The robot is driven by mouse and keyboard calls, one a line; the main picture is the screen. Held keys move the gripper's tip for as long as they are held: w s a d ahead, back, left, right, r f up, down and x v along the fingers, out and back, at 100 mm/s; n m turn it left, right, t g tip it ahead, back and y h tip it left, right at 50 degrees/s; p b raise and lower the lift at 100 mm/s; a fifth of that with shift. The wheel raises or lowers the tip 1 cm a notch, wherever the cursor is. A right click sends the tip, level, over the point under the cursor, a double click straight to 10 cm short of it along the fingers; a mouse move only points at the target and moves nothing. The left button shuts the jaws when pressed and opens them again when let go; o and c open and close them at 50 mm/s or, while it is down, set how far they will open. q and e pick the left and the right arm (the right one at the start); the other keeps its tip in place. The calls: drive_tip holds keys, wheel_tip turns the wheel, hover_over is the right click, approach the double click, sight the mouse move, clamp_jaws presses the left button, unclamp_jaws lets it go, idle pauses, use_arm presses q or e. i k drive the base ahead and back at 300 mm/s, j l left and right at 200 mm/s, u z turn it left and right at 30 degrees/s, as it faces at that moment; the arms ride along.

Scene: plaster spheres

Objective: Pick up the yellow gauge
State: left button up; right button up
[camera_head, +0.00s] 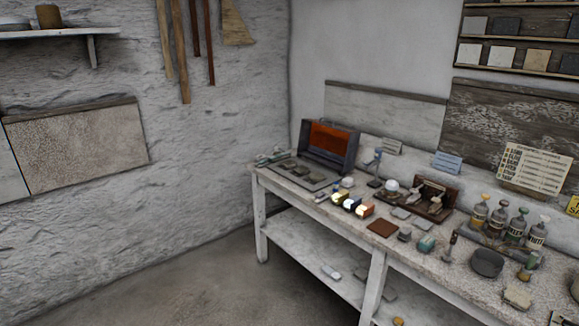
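I cannot single out a yellow gauge with certainty. A small yellow-orange object (398,321) shows on the lower shelf at the bottom edge of the picture. Neither of my grippers is in view.
An open case with an orange inside (331,137) stands at the bench's far left end. Several bottles (498,220) and a dark round dish (487,262) crowd the right. A brown square plate (383,228) lies mid-bench. The floor (215,285) in front is clear.

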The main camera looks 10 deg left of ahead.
sight(338, 198)
drive_tip(key=i+j, duration=0.1)
drive_tip(key=i, duration=0.4)
drive_tip(key=i+j, duration=0.15)
drive_tip(key=i, duration=0.35)
drive_tip(key=i+j+z, duration=0.1)
drive_tip(key=i, duration=0.35)
drive_tip(key=i+j, duration=0.15)
drive_tip(key=i, duration=0.35)
drive_tip(key=i+j, duration=0.2)
drive_tip(key=i, duration=0.3)
drive_tip(key=i+j, duration=0.15)
drive_tip(key=i, duration=0.3)
drive_tip(key=z, duration=0.05)
